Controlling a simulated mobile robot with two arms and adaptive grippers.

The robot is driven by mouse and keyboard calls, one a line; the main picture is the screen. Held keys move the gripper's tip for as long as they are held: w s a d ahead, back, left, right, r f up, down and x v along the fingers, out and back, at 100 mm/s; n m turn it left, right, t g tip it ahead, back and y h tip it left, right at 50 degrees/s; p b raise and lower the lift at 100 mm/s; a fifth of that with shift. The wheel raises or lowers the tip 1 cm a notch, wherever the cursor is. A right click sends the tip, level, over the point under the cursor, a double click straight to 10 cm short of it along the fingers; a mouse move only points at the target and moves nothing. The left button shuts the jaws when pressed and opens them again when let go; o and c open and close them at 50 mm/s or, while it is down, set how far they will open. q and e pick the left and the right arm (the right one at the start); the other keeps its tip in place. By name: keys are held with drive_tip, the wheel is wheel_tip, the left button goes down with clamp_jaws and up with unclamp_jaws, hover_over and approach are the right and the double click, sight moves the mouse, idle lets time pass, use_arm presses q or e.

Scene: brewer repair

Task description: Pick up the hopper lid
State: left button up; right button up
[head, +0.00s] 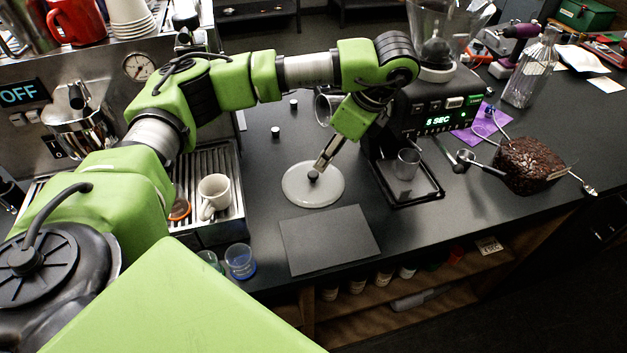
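The hopper lid (300,190) is a pale, translucent round disc with a small black knob (313,176) in its middle. It lies flat on the dark counter in front of the grinder. My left gripper (319,168) points down over the lid, with its fingertips right at the knob. The fingers are seen nearly edge-on, so I cannot tell whether they are apart or closed on the knob. The grinder (428,115) stands to the right, with its clear hopper (440,25) on top. My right gripper is not in view.
A dark flat mat (328,240) lies just in front of the lid. A white cup (214,196) stands on the espresso machine's drip tray at left. A brown, coffee-bean-textured block (530,165) and a glass bottle (530,72) are at right.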

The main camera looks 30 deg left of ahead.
sight(313, 174)
use_arm(q)
drive_tip(key=shift+x, duration=2)
drive_tip(key=p+x, duration=0.1)
drive_tip(key=x, duration=0.3)
drive_tip(key=shift+w+a, duration=0.15)
drive_tip(key=shift+a, duration=0.15)
drive_tip(key=shift+a+f, duration=0.1)
drive_tip(key=shift+f, duration=0.25)
drive_tip(key=shift+c, duration=0.3)
clamp_jaws()
